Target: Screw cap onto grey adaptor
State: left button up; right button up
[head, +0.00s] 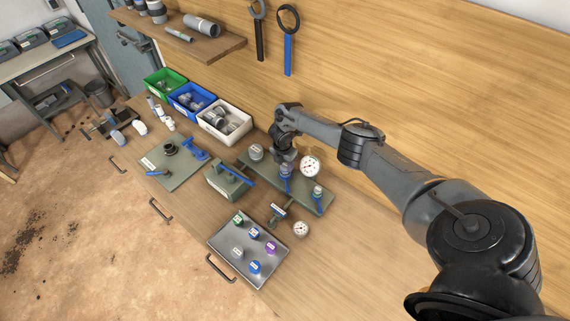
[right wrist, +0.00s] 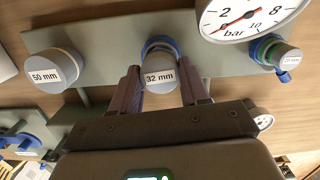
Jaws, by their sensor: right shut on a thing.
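My right gripper (head: 284,156) is over the green manifold plate (head: 318,206), at its middle outlet. In the right wrist view its two fingers (right wrist: 160,72) stand on either side of a grey cylindrical piece labelled 32 mm (right wrist: 158,82) and are shut on it. A blue ring shows behind that piece, which seems seated on the outlet; the exact joint is hidden. A grey piece labelled 50 mm (right wrist: 52,72) is on one side; a smaller grey-topped piece (right wrist: 285,57) with green and blue parts is on the other. Several coloured caps, one grey (head: 237,251), sit on a metal tray (head: 223,261). My left gripper is not in view.
A pressure gauge (head: 310,167) stands close beside my right gripper. Green (head: 160,88), blue (head: 184,107) and white (head: 217,131) bins line the wall. A grey-green box with a blue handle (head: 226,183) sits left of the manifold.

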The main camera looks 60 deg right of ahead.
jog(key=shift+d+r, duration=0.1)
jog(key=shift+d, duration=0.25)
jog(key=shift+m, duration=1.1)
jog(key=m, duration=0.2)
jog(key=shift+m, duration=0.3)
jog(key=o, duration=0.9)
jog(key=shift+d, duration=0.1)
jog(key=shift+c, duration=0.2)
jog(key=o, duration=0.4)
jog(key=shift+d+r, duration=0.15)
jog(key=shift+d, duration=0.05)
jog(key=shift+a, duration=0.25)
jog(key=shift+o, duration=1.2)
jog(key=shift+w, duration=0.1)
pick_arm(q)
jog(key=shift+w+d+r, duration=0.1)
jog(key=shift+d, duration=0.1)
pick_arm(e)
jog(key=shift+a, duration=0.1)
